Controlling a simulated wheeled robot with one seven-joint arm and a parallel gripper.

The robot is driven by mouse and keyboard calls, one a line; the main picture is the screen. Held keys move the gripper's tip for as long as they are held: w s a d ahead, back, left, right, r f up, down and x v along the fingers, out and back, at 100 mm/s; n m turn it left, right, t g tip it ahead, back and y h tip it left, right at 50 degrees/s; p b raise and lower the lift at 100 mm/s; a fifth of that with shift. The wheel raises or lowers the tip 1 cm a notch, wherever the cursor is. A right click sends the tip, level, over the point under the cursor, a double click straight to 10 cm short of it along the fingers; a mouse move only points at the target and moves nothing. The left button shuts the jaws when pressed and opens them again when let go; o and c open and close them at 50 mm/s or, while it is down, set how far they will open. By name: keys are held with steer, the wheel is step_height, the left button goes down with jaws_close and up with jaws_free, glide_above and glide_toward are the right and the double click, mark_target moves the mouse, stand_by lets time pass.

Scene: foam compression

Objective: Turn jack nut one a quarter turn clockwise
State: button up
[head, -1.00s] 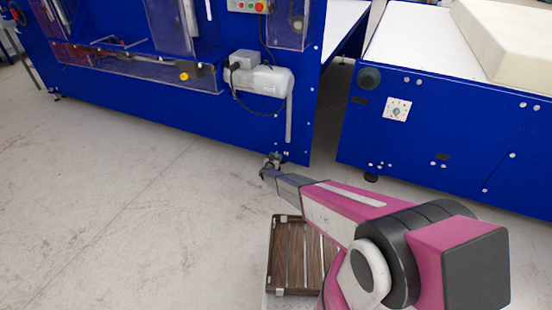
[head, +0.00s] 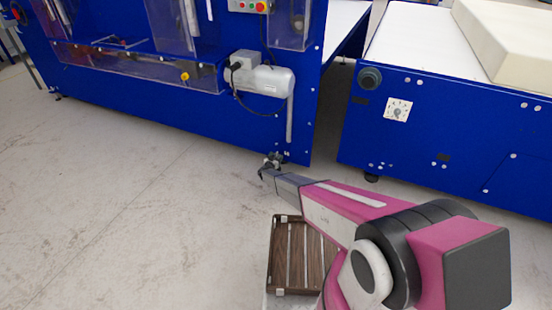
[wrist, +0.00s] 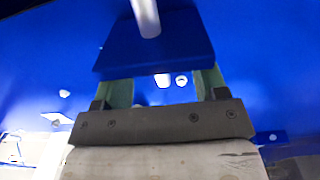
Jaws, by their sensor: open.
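My gripper (head: 268,167) is at the lower right corner of the large blue machine (head: 180,115), close to the floor. In the wrist view, my gripper (wrist: 161,84) is open, with its two greenish fingers apart and nothing clearly held between them. A blue block (wrist: 155,45) with a pale rod (wrist: 147,15) rising from it overlaps the fingertips. Small bright spots, perhaps bolt heads, show on the blue surface between and beside the fingers. I cannot make out jack nut one clearly; it may be hidden behind the block or the gripper.
A second blue machine (head: 440,130) with a white top and a cream foam block (head: 505,40) stands to the right, across a narrow gap. A brown slatted pallet (head: 287,255) lies below my arm. The grey floor (head: 110,210) at left is clear.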

steer(key=shift+s, duration=0.1)
steer(key=v, duration=1)
steer(key=shift+s, duration=0.3)
steer(key=shift+a, duration=0.1)
steer(key=s+d+r+n+g+y, duration=0.2)
steer(key=d+r+y, duration=0.1)
steer(key=r, duration=0.5)
steer(key=s+d+r+n+g+y, duration=0.1)
steer(key=s+d+r+y, duration=0.2)
steer(key=r, duration=0.5)
steer(key=s+d+r+n+g+y, duration=0.2)
steer(key=d+r+y, duration=0.15)
steer(key=r, duration=0.35)
steer(key=s+d+r+g+h, duration=0.1)
steer(key=s+d+r+g, duration=0.3)
steer(key=s+d+r, duration=0.3)
steer(key=s+d+r+g+h, duration=0.1)
steer(key=s+d+r+g, duration=0.3)
steer(key=s, duration=1.3)
steer(key=s+d+r+g+h, duration=0.1)
steer(key=s+d+r+g, duration=0.2)
steer(key=s+d+r, duration=0.6)
steer(key=s+d, duration=0.2)
steer(key=s, duration=0.1)
steer(key=shift+d+r+m+g, duration=0.4)
